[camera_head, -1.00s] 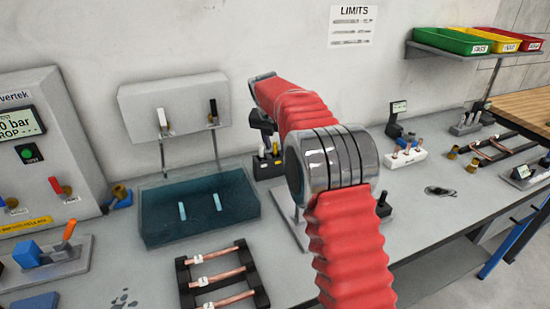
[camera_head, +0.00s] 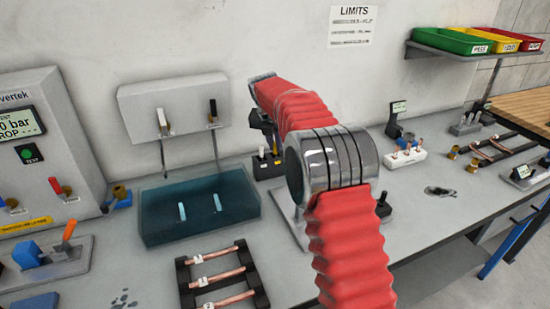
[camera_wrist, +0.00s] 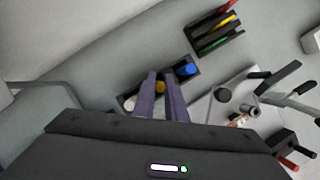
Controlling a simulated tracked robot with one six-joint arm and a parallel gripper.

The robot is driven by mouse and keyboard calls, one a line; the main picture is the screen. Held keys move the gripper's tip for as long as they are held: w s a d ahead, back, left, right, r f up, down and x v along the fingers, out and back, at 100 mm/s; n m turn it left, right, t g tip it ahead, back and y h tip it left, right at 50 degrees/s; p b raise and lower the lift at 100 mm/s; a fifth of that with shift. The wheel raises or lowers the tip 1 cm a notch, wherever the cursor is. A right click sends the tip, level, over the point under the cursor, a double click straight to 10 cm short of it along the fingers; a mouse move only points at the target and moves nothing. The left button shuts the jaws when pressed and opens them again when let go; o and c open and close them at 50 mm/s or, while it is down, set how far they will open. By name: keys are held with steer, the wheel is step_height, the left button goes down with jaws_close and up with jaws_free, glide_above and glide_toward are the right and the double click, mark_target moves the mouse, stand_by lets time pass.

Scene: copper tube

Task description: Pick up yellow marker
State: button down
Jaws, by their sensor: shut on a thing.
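The yellow marker (camera_wrist: 160,86) shows its round end between the two fingers of my gripper (camera_wrist: 161,77) in the wrist view. The fingers are shut on it. It sits in a dark holder (camera_wrist: 202,66), in line with a blue marker (camera_wrist: 188,70) to its right and a white one (camera_wrist: 130,103) to its left. In the head view my gripper (camera_head: 268,137) points down at the small dark holder (camera_head: 257,168) near the wall. The marker's lower part is hidden in the holder.
In the wrist view, a second dark rack (camera_wrist: 220,40) holds red, yellow and green items. A grey plate (camera_wrist: 205,108) with fittings lies to the right. In the head view, a blue water tank (camera_head: 200,208) and a copper-tube rack (camera_head: 222,275) stand left of my arm.

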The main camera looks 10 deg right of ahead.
steer(key=shift+r, duration=0.1)
step_height(320, 180, up, 18)
steer(key=shift+f, duration=0.2)
stand_by(0.8)
steer(key=shift+s, duration=0.1)
stand_by(0.7)
